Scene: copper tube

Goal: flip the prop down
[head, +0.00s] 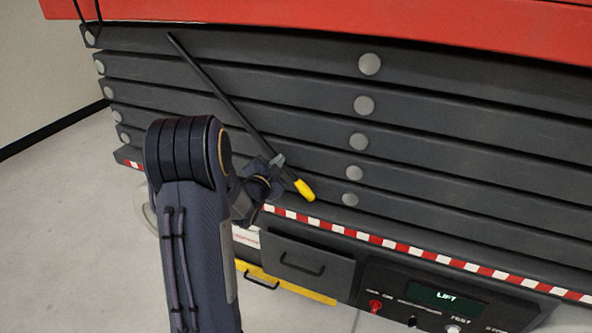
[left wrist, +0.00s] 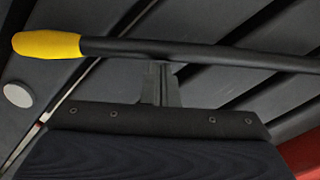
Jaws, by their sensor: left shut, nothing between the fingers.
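The prop (head: 222,95) is a thin black bar with a yellow end (head: 304,190). In the head view it slants across the stacked grey beams, from upper left down to its yellow end at lower right. My left gripper (head: 278,161) is at the bar's lower part, just above the yellow end. In the left wrist view the bar (left wrist: 210,55) runs across the picture with its yellow end (left wrist: 45,44) at the left. There the shut fingers (left wrist: 162,82) meet the bar's edge in the picture; I cannot tell whether they touch it. My right gripper is out of view.
Grey beams (head: 440,118) with round bolts are stacked under a red platform (head: 350,20). A red-and-white striped edge (head: 400,246) runs below them. Beneath it are a drawer (head: 305,262) and a control panel reading LIFT (head: 445,297). Open floor (head: 60,240) lies at the left.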

